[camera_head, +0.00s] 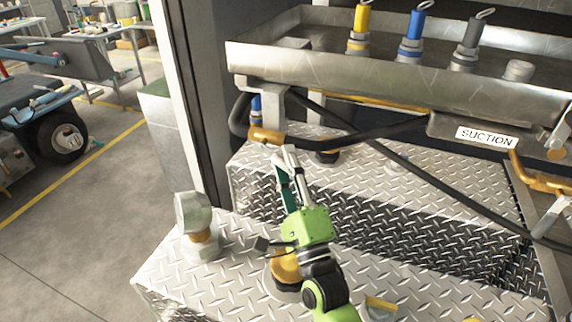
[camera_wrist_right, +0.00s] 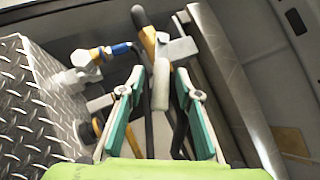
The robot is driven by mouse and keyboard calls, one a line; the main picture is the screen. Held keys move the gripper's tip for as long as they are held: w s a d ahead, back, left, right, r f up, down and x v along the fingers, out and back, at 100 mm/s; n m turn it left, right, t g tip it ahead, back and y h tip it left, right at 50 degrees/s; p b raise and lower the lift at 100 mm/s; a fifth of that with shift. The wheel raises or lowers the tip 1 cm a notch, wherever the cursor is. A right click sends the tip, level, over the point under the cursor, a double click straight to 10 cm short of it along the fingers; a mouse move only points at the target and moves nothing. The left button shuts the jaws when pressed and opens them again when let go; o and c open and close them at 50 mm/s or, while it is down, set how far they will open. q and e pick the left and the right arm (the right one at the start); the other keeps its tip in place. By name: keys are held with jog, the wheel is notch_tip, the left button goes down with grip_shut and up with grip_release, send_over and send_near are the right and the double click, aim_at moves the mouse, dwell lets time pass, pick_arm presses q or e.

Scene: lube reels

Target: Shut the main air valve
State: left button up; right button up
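A brass valve (camera_head: 265,135) sits on the pipe under the left end of the metal tray. No readable label marks it as the main air valve. My right gripper (camera_head: 286,165) reaches up to it from below. In the right wrist view, a pale lever handle (camera_wrist_right: 161,85) hangs below the yellow pipe (camera_wrist_right: 148,42) and stands between the teal fingers. My right gripper (camera_wrist_right: 160,98) is open around this handle, with visible space on both sides. The left gripper is not in view.
The metal tray (camera_head: 300,68) overhangs the valve. Black hoses (camera_head: 400,130) run beside it. A second brass valve (camera_head: 535,175) is right, near the SUCTION label (camera_head: 487,137). A grey-capped fitting (camera_head: 194,215) stands on the tread-plate step (camera_head: 190,285). A blue-and-brass fitting (camera_wrist_right: 108,52) is left of the fingers.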

jog(key=v, duration=1.2)
